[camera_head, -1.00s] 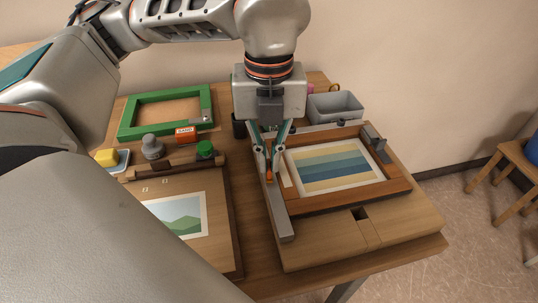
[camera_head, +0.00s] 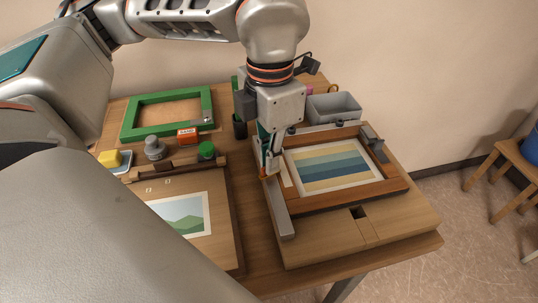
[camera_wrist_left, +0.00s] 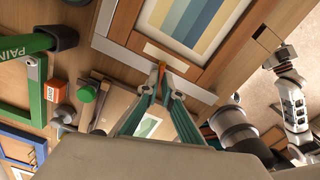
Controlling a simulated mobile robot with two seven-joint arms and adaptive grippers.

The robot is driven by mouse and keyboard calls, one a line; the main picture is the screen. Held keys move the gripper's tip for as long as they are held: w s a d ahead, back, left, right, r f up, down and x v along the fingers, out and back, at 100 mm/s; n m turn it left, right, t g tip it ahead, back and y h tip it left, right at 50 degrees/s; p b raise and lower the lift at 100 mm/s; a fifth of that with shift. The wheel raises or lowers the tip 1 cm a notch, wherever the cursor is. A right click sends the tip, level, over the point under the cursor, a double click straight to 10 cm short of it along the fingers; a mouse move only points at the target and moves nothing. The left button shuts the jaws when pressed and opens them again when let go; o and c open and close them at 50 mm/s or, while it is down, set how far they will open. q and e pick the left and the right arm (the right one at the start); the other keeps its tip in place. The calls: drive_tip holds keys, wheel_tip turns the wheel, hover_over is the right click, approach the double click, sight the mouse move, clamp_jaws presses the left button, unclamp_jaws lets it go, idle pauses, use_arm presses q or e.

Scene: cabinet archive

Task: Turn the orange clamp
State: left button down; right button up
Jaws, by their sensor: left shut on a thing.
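The orange clamp (camera_head: 263,172) is a small upright piece at the left side of the wooden frame with the striped picture (camera_head: 335,165). My left gripper (camera_head: 268,170) points down over it and is shut on it. The fingers hide most of the clamp in the head view. In the left wrist view the clamp's orange tip (camera_wrist_left: 162,66) shows between the fingertips (camera_wrist_left: 161,74), beside the frame's wooden edge.
A grey metal bar (camera_head: 280,215) runs along the frame's left side. A grey bin (camera_head: 334,107) stands behind. To the left are a green frame (camera_head: 127,121), a green-topped jar (camera_head: 206,150) and a board with a landscape picture (camera_head: 185,213).

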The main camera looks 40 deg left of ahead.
use_arm(q)
drive_tip(key=shift+m, duration=0.7)
drive_tip(key=c, duration=2.6)
unclamp_jaws()
drive_tip(key=shift+m, duration=0.4)
drive_tip(key=o, duration=0.4)
